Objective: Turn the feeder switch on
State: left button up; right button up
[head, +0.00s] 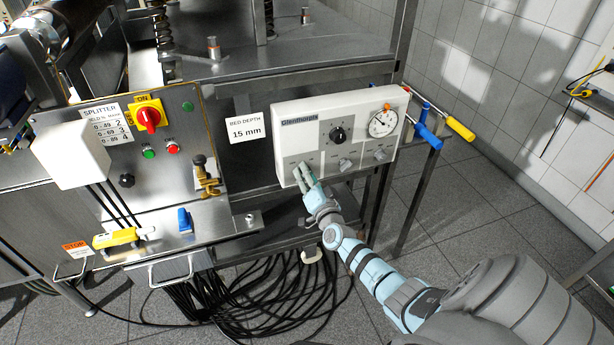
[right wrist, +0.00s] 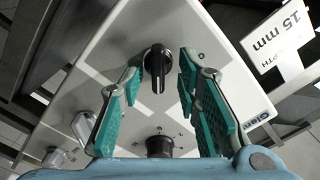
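A white control box (head: 300,130) hangs on the machine's front in the head view. It carries a large black dial knob (head: 337,135), a round gauge (head: 382,122) and two grey knobs (head: 345,165) along the bottom. My right gripper (head: 304,174) is at the box's lower left and covers that part. In the right wrist view, a black rotary switch (right wrist: 158,70) with a bar handle shows between the two spread green fingers of my right gripper (right wrist: 160,84). The fingers appear apart from the switch on both sides. Whether it is the feeder switch cannot be read. My left gripper is out of view.
A steel panel with a red-and-yellow switch (head: 149,116) and small buttons is at the left. A bed depth sign (head: 249,128) is beside the box. Blue and yellow handles (head: 459,128) stick out at the right. Black cables (head: 240,297) lie below.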

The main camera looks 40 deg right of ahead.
jog(key=v, duration=1.2)
jog(key=shift+a+f, duration=0.1)
